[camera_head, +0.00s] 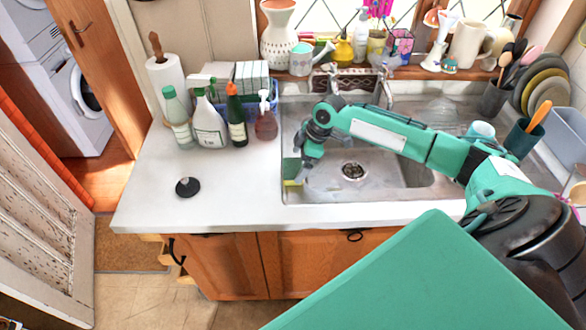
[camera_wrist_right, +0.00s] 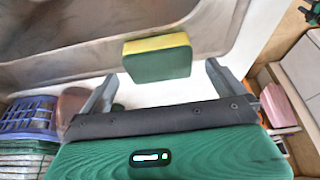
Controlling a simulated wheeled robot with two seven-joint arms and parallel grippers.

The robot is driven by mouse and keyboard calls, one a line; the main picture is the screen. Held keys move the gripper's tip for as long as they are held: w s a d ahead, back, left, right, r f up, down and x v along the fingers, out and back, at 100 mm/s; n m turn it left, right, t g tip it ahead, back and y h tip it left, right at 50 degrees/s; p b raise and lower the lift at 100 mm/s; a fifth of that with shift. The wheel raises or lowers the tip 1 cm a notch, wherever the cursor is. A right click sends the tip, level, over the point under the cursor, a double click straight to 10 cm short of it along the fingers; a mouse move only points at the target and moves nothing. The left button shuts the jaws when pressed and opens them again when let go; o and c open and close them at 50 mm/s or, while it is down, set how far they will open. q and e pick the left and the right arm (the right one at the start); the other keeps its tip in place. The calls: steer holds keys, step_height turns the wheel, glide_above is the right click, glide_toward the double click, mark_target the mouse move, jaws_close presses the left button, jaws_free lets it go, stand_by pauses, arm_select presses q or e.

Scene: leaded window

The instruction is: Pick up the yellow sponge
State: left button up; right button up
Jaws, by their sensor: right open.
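The sponge, yellow on one face and green on the other (camera_head: 291,170), is at the left edge of the sink in the head view. In the right wrist view the sponge (camera_wrist_right: 157,59) shows its green face, with a yellow strip along its top edge. My right gripper (camera_head: 303,172) is over the left side of the sink, close beside the sponge. In the wrist view its two fingers (camera_wrist_right: 160,84) are spread, with the sponge just beyond the gap between them. Whether a finger touches it I cannot tell. My left gripper is not in view.
The metal sink (camera_head: 390,163) has a faucet (camera_head: 338,86) behind it. Several bottles, including a white spray bottle (camera_head: 208,125), stand left of the sink. A black round stopper (camera_head: 187,187) lies on the white counter (camera_head: 240,195), whose front is clear. A utensil cup (camera_head: 522,139) stands right.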

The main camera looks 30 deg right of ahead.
mark_target(294, 167)
steer(key=p+x, duration=0.1)
steer(key=x, duration=0.2)
steer(key=shift+w+f, duration=0.15)
steer(key=shift+f, duration=0.15)
steer(key=c, duration=0.9)
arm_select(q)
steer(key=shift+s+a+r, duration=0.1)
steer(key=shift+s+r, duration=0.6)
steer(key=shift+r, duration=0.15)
arm_select(e)
steer(key=shift+r, duration=0.35)
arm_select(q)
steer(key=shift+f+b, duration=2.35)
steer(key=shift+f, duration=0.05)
arm_select(e)
steer(key=shift+r, duration=9.7)
